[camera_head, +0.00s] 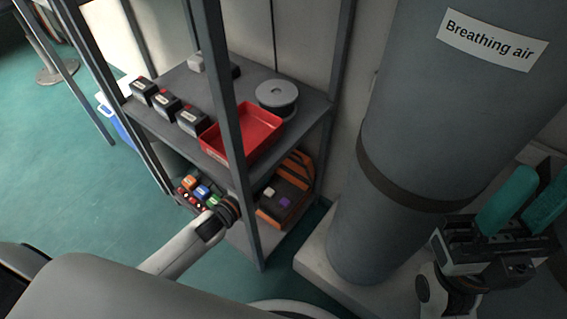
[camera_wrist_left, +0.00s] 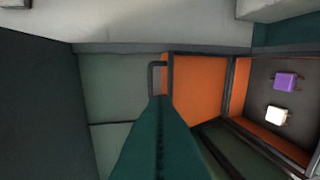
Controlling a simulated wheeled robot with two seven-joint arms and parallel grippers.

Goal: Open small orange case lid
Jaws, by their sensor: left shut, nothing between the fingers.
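An orange case (camera_head: 297,168) with dark bands stands on the lower shelf in the head view. A dark panel beside its orange part carries a white block and a purple block (camera_head: 284,202). The left wrist view shows an orange face (camera_wrist_left: 195,85) with a dark handle at its left edge, and the dark panel (camera_wrist_left: 258,88) at right. I cannot tell how the lid stands. My left gripper (camera_wrist_left: 158,100) is shut and empty, its teal tips at the handle; contact is unclear. Its fingers are hidden in the head view. My right gripper (camera_head: 525,195) is open and empty.
A shelf post (camera_head: 230,110) stands in front of the case. The upper shelf holds a red tray (camera_head: 245,132), a grey reel (camera_head: 276,94) and several dark boxes. Small coloured items (camera_head: 195,190) lie low at left. A large grey cylinder (camera_head: 430,110) stands at right.

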